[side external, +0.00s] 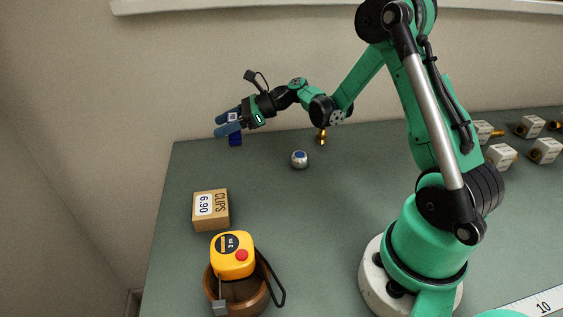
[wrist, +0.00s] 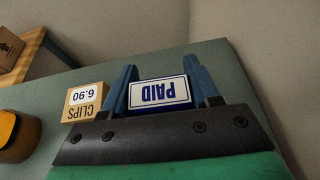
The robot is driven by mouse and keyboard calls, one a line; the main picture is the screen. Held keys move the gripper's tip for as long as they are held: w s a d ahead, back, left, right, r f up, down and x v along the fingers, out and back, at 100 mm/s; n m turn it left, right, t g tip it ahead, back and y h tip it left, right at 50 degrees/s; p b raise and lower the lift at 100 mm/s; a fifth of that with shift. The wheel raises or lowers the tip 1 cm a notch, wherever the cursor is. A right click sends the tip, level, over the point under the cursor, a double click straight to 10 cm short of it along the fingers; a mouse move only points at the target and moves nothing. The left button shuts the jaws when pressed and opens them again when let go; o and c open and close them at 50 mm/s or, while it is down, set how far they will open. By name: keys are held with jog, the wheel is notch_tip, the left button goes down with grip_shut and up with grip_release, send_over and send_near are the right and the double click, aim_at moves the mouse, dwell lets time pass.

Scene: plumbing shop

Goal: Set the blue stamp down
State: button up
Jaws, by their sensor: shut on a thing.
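The blue stamp (side external: 235,139) is between the blue fingers of my gripper (side external: 229,122) at the far left edge of the table, in the side view. In the wrist view the stamp (wrist: 160,93) shows a white face with "PAID" in blue letters, upside down. My gripper (wrist: 164,85) is shut on it, with one finger on each side. The stamp's lower part shows beneath the fingers in the side view. I cannot tell whether it touches the green table (side external: 330,200) or hangs just above it.
A cardboard clips box (side external: 211,210) stands near the left edge. Nearer, a yellow tape measure (side external: 232,255) sits in a brown bowl (side external: 250,298). A silver ball-like thing with a blue top (side external: 299,159) and a brass fitting (side external: 321,136) stand right of my gripper. Small white boxes (side external: 501,156) are far right.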

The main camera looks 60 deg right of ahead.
jog(key=shift+f, duration=3.4)
jog(key=shift+f, duration=0.15)
jog(key=o, duration=1.3)
jog(key=shift+c, duration=0.2)
